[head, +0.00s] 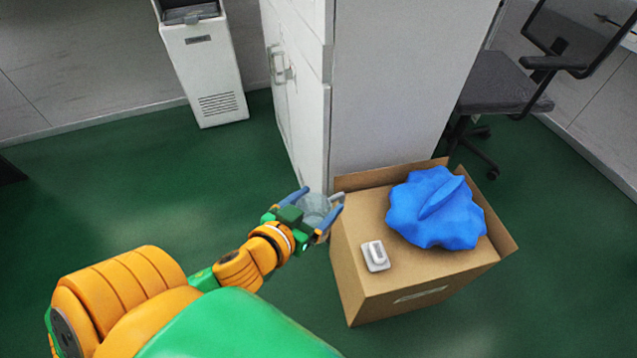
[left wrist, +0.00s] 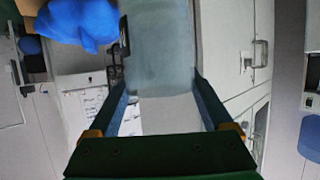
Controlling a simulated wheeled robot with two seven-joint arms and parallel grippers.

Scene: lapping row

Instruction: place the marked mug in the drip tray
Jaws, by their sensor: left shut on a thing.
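My left gripper (head: 319,203) is shut on a translucent grey mug (head: 313,212), held in the air at the left edge of the cardboard box. In the left wrist view, the mug (left wrist: 160,55) stands between the two blue fingers and looks like a clear greyish cylinder. I cannot make out a mark on it. A white dispenser (head: 207,75) stands at the upper left against the wall, well away from the gripper. A dark recess with a grey tray-like part (head: 188,14) shows at its top, cut by the picture edge. My right gripper is out of view.
A cardboard box (head: 385,290) at the right bears a blue crumpled bag (head: 436,208) and a small white device (head: 375,256). A tall white cabinet (head: 400,80) stands behind it. An office chair (head: 500,85) is at the upper right. The green floor (head: 130,190) at left is clear.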

